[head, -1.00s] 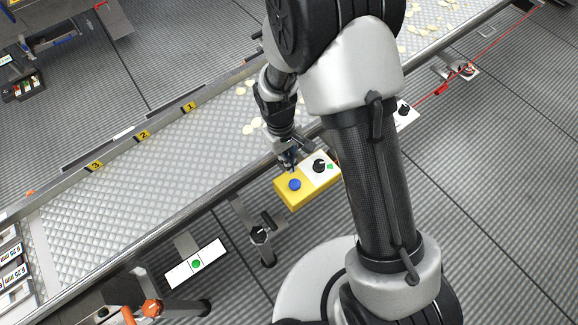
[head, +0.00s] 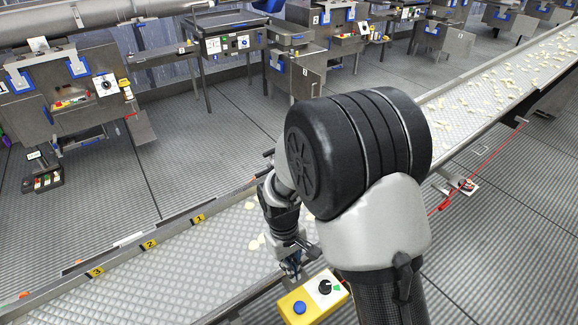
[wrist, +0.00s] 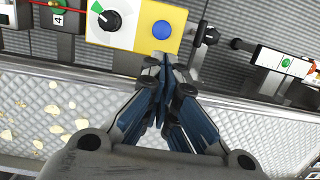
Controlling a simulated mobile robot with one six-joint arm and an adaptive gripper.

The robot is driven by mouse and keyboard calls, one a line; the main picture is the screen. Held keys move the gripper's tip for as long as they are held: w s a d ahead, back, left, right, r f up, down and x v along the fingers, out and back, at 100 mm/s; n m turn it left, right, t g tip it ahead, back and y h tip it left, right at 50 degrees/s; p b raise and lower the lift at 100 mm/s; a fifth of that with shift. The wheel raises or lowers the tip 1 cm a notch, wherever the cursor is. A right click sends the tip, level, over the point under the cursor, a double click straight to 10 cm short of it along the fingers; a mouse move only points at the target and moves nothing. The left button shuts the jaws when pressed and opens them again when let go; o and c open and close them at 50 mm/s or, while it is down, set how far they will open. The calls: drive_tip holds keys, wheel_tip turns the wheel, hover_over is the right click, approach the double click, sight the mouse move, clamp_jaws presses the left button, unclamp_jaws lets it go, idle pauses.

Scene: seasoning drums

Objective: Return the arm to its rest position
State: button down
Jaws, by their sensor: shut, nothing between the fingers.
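My arm rises in front of the conveyor in the head view. My gripper (head: 291,268) hangs at its end, just above and behind a yellow and white control box. In the wrist view my gripper (wrist: 166,72) is shut, its blue fingers together with nothing between them. The fingertips show close to the yellow part of the control box (wrist: 157,12), below its blue button (wrist: 162,30). I cannot tell whether they touch the box. The box (head: 298,312) also shows in the head view, with a blue button and a black knob (head: 325,287).
The conveyor (head: 170,270) runs diagonally behind the box, with pale chips (head: 500,85) on its belt. A red cord (head: 490,160) runs along its right side. Machines (head: 75,85) stand at the back. Open grey floor (head: 215,160) lies between them and the conveyor.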

drive_tip(key=s+d+r+m+t, duration=0.1)
drive_tip(key=s+d+r+m, duration=0.15)
drive_tip(key=r, duration=0.65)
drive_tip(key=s+d+r+m+t, duration=0.15)
drive_tip(key=d+r, duration=0.25)
drive_tip(key=r, duration=0.4)
drive_tip(key=s+d+r+m+t, duration=0.1)
drive_tip(key=s+d+r, duration=0.2)
drive_tip(key=s, duration=0.3)
drive_tip(key=s+d+r+m+t+y, duration=0.1)
drive_tip(key=s+d+r+t, duration=0.1)
drive_tip(key=s+r, duration=0.3)
drive_tip(key=shift+s+d+r+m, duration=0.35)
drive_tip(key=shift+s+d, duration=0.4)
drive_tip(key=shift+s, duration=0.5)
drive_tip(key=shift+a, duration=0.1)
